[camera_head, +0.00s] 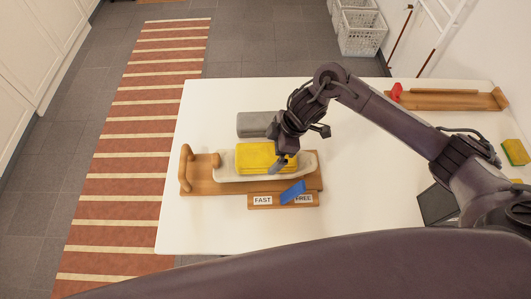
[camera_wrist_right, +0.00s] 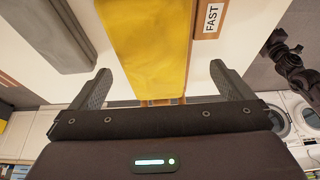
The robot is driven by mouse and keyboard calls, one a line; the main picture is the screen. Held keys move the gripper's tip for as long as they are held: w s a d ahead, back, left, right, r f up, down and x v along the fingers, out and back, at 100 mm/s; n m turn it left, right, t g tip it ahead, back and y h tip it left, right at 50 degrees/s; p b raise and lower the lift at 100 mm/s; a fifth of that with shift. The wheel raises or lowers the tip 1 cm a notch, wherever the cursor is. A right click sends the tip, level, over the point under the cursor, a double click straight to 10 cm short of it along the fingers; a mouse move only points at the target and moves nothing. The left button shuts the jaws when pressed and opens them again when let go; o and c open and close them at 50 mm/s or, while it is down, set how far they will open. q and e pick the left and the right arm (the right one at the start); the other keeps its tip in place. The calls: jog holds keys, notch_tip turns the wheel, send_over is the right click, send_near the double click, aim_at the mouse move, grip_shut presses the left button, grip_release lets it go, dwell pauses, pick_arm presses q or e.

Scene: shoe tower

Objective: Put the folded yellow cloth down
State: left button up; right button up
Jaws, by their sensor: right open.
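The folded yellow cloth (camera_head: 258,156) lies on a long pale pad (camera_head: 228,170) on a wooden stand (camera_head: 205,187). My right gripper (camera_head: 282,162) is at the cloth's right end in the head view and partly hides it. In the right wrist view the fingers (camera_wrist_right: 164,88) are wide apart. The cloth (camera_wrist_right: 150,45) shows between them, with a visible gap on each side. A dark jointed part (camera_wrist_right: 290,65) at the right edge of the wrist view may be my left arm; its jaws cannot be made out.
A grey block (camera_head: 256,124) lies behind the stand. A plaque marked FAST and FREE (camera_head: 262,201) with a blue lever (camera_head: 293,191) is in front. A wooden rack (camera_head: 450,101) and a yellow-green sponge (camera_head: 515,152) are at the right. The white table (camera_head: 210,235) is clear at front left.

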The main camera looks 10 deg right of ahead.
aim_at(268, 153)
jog(key=shift+a+f, duration=0.2)
jog(key=shift+f, duration=0.2)
jog(key=f, duration=0.1)
jog(key=f+p, duration=0.1)
jog(key=w+a+f, duration=0.1)
jog(key=shift+f, duration=0.2)
jog(key=shift+w+a+f, duration=0.1)
jog(key=shift+a+f, duration=0.1)
jog(key=shift+f, duration=0.2)
jog(key=c, duration=1.2)
jog(key=shift+r, duration=0.1)
jog(key=shift+r, duration=0.1)
